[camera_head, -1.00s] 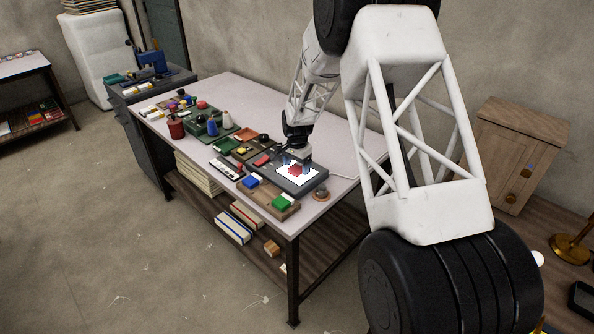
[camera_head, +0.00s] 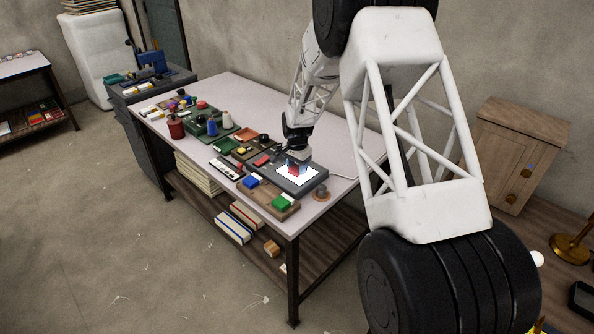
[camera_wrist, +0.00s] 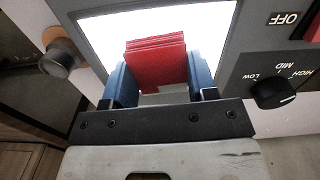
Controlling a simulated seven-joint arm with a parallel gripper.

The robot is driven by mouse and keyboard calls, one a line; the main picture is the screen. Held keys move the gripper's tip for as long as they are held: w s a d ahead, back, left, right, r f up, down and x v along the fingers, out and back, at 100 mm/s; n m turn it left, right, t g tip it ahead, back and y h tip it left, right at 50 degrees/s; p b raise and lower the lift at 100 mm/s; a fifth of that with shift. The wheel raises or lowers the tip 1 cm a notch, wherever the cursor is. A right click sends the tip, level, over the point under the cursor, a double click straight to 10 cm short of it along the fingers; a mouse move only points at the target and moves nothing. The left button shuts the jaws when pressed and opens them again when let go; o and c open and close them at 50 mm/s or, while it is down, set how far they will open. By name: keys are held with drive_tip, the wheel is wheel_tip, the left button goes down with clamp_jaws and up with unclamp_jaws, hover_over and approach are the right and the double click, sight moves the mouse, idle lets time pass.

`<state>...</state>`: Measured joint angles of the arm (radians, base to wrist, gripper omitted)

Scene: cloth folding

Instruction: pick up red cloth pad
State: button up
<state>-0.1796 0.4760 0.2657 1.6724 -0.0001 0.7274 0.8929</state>
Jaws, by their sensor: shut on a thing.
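The red cloth pad (camera_wrist: 157,65) shows in the wrist view as a folded, layered red block between the two blue fingers of my gripper (camera_wrist: 158,80). My gripper is shut on it, one finger on each side. In the head view the red pad (camera_head: 294,169) is a small red patch at my gripper (camera_head: 298,168), over a bright white panel (camera_head: 309,177). I cannot tell how far the pad is above the panel.
A wooden tray (camera_head: 268,203) with blue and green pads lies in front.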

sight(297, 169)
drive_tip(key=shift+r, duration=0.15)
drive_tip(key=shift+c, duration=0.2)
drive_tip(key=shift+r, duration=0.5)
drive_tip(key=shift+s+d+r, duration=0.1)
drive_tip(key=shift+s+r, duration=0.1)
drive_tip(key=shift+r, duration=0.4)
drive_tip(key=shift+s+r, duration=0.2)
drive_tip(key=shift+r, duration=0.35)
drive_tip(key=s+d+r, duration=0.1)
drive_tip(key=s+d, duration=0.1)
drive_tip(key=s, duration=1.3)
drive_tip(key=shift+d+r, duration=0.2)
drive_tip(key=shift+d, duration=0.1)
